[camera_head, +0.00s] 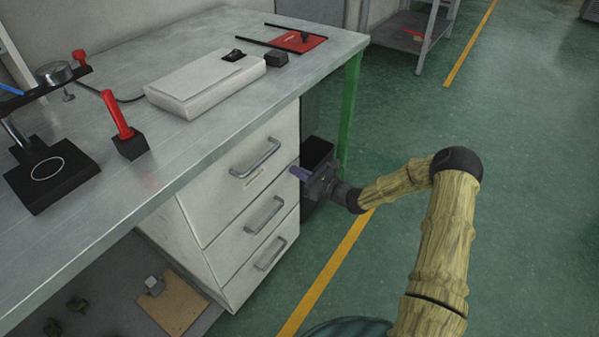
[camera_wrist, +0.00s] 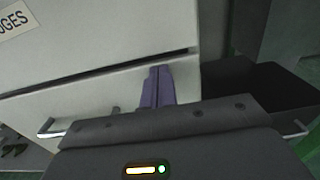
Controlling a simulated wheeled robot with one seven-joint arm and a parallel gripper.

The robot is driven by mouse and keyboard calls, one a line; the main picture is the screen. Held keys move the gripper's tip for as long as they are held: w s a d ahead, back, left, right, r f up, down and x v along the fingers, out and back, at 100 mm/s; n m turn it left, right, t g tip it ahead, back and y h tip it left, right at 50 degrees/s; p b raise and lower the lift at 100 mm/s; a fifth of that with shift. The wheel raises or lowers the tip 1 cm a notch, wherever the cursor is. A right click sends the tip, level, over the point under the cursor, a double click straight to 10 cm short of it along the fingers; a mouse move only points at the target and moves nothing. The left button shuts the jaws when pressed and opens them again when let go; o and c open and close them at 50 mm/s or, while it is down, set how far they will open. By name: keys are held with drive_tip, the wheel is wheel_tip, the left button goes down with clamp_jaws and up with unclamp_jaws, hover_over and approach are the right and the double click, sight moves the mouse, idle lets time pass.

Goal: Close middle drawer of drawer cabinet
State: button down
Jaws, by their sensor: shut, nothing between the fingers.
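The white drawer cabinet (camera_head: 190,232) stands under the workbench, with three drawers and metal bar handles. The middle drawer (camera_head: 235,235) has its handle (camera_head: 264,215) at the centre of its front. It looks nearly flush with the others; any small opening is hard to judge. My gripper (camera_head: 296,173) is at the right edge of the cabinet, near the top of the middle drawer. In the wrist view my purple fingers (camera_wrist: 157,88) are together and empty, pointing at the middle drawer front (camera_wrist: 110,95) just below a dark gap. Whether they touch it is unclear.
A black bin (camera_head: 316,152) stands right of the cabinet, close to my gripper, beside the green table leg (camera_head: 350,110). The workbench (camera_head: 180,150) overhangs the drawers and bears a white device (camera_head: 205,85) and tools. The green floor to the right is open.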

drive_tip(key=p+v, duration=0.5)
drive_tip(key=v, duration=0.9)
drive_tip(key=s+a+r+n+g+h, duration=0.2)
drive_tip(key=s+a+n+g, duration=0.1)
drive_tip(key=s+n+g, duration=0.35)
drive_tip(key=s+a+r+n+g+h, duration=0.2)
drive_tip(key=s+a+n+g, duration=0.1)
drive_tip(key=s+n+g, duration=0.3)
drive_tip(key=s+d+r+n+h, duration=0.3)
drive_tip(key=s+r+n+h, duration=0.2)
drive_tip(key=s+n+h, duration=0.15)
drive_tip(key=s+d+r+n+t+h, duration=0.3)
drive_tip(key=s+r+n+t+h, duration=0.1)
drive_tip(key=r+n, duration=0.4)
wheel_tip(320, 180, up, 37)
drive_tip(key=m+p, duration=0.1)
drive_tip(key=p, duration=3.5)
drive_tip(key=shift+d+m, duration=0.2)
drive_tip(key=shift+m, duration=0.1)
